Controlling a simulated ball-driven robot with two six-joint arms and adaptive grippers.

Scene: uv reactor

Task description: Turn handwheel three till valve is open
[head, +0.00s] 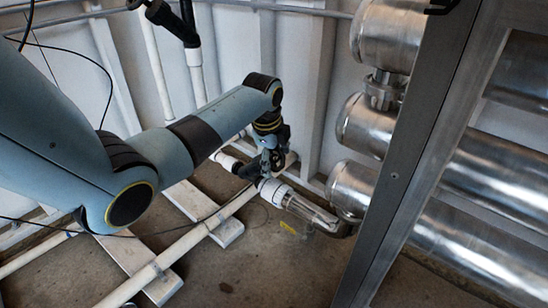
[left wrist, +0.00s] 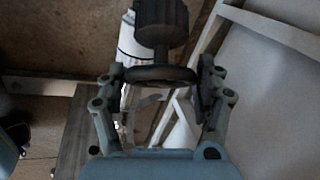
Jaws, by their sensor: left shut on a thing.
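A black round handwheel (left wrist: 160,74) sits on a dark ribbed valve stem in the left wrist view. My left gripper (left wrist: 158,82) has a finger on each side of its rim and is shut on it. In the head view my left gripper (head: 274,158) reaches down to the black valve (head: 250,172) on the white floor pipe, near the wall. The handwheel is mostly hidden by the fingers there. No number shows on it, and I cannot tell how far the valve is open. My right gripper is not in view.
Another black valve (head: 172,20) sits on a white pipe at the top.

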